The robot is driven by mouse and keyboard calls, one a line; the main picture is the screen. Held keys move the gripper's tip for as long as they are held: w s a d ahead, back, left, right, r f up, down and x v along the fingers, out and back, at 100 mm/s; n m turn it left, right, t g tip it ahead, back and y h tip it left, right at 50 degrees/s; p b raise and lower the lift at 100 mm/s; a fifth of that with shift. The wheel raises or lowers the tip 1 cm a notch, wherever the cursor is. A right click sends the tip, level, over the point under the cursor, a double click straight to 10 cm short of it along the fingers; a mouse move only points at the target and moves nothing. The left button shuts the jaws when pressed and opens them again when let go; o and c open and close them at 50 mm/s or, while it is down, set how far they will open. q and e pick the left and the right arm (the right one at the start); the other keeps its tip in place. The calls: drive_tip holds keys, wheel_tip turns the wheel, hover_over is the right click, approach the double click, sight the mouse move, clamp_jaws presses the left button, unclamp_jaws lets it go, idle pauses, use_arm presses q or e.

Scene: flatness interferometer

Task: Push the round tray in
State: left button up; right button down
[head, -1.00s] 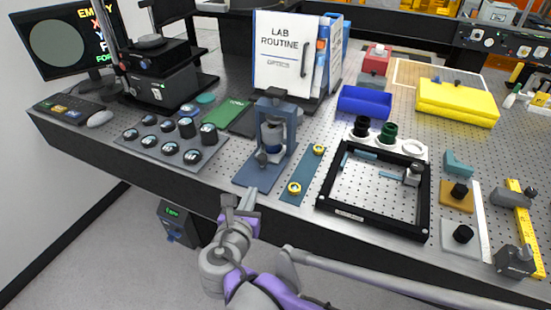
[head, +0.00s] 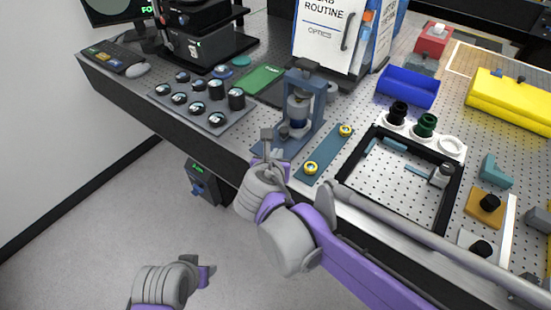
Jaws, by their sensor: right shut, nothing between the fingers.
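The black interferometer (head: 202,45) stands at the back left of the bench, and its top is cut off by the upper picture edge. I cannot clearly make out its round tray; only a sliver of a grey round part (head: 192,2) shows at that edge. My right gripper (head: 270,148) is shut and empty. It appears in front of the blue press-like stand (head: 304,105), near the bench's front edge, well short of the interferometer. My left gripper (head: 207,274) is low at the bottom left, over the floor in the picture; its finger opening is not clear.
A plate of several round optics (head: 218,120) lies in front of the interferometer. A green board (head: 260,78) and a teal disc (head: 241,60) lie to its right. A black frame (head: 345,190) lies right.

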approach(291, 129)
drive_tip(key=f, duration=0.1)
drive_tip(key=a+f, duration=0.1)
drive_tip(key=shift+w+a+f, duration=0.2)
drive_tip(key=shift+a+f, duration=0.1)
drive_tip(key=shift+a, duration=0.05)
drive_tip(key=shift+w, duration=0.55)
drive_tip(key=w+d, duration=0.2)
drive_tip(key=shift+w+d, duration=0.15)
drive_tip(key=shift+w, duration=0.25)
drive_tip(key=shift+r, duration=0.15)
